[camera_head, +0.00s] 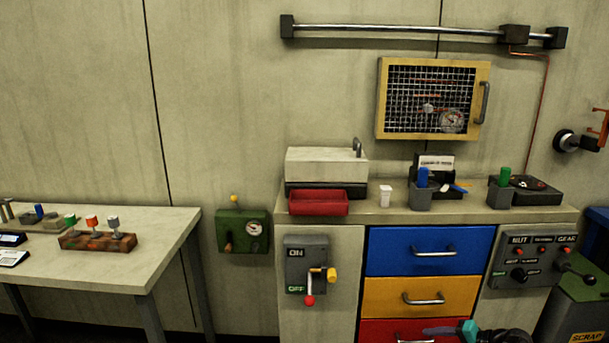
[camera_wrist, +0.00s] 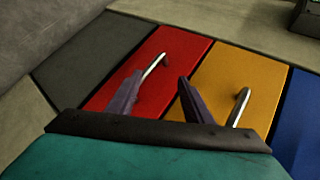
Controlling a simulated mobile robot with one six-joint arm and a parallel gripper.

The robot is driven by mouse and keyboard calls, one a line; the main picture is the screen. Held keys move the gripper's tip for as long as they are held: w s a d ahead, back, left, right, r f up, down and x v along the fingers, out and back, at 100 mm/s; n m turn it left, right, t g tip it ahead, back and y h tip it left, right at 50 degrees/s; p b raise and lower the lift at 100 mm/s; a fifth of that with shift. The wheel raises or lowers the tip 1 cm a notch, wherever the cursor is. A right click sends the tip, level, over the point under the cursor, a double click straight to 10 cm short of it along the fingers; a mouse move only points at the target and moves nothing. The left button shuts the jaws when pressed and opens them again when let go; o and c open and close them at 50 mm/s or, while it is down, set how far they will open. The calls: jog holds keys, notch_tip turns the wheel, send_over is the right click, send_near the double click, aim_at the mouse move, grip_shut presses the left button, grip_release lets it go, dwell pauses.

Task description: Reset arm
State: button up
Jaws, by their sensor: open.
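My gripper (camera_wrist: 160,77) is open in the wrist view, with its two dark fingers apart and nothing between them. It faces the drawer fronts. The red drawer (camera_wrist: 185,55) lies behind the fingers, and its silver handle (camera_wrist: 154,64) passes close to the left fingertip; I cannot tell whether they touch. The yellow drawer (camera_wrist: 250,78) is right of the fingers. In the head view only a teal and dark part of my arm shows at the bottom edge, in front of the red drawer (camera_head: 385,328); the fingertips are not clear there.
The blue drawer (camera_head: 385,262) and all visible drawers look closed. A lever switch box (camera_head: 305,252) is left of them and a knob panel (camera_head: 508,252) right. The counter holds a red tray (camera_head: 318,215) and several cups. A side table (camera_head: 110,262) stands left; the wall between has a green gauge box (camera_head: 232,242).

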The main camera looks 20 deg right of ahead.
jog(key=w+a+f+n+g+y, duration=0.1)
jog(key=a+f+g, duration=0.1)
jog(key=a+f, duration=0.45)
jog(key=a+f+n+g, duration=0.15)
jog(key=a+f, duration=0.25)
jog(key=a, duration=0.5)
jog(key=s+a+f+n+g+h, duration=0.15)
jog(key=s+a+f+g, duration=0.4)
jog(key=a, duration=0.65)
jog(key=s+a+f+n+g+h, duration=0.1)
jog(key=s+a+f+n+g, duration=0.2)
jog(key=s+a+f, duration=0.7)
jog(key=s+a+f+n+g+h, duration=0.2)
jog(key=s+a+n+h, duration=0.2)
jog(key=s+a, duration=0.45)
notch_tip(320, 180, up, 14)
jog(key=s+g+p, duration=0.1)
jog(key=p, duration=1.1)
jog(key=shift+s+f+p, duration=0.2)
jog(key=shift+s+p, duration=0.1)
jog(key=shift+s, duration=0.05)
jog(key=c, duration=0.4)
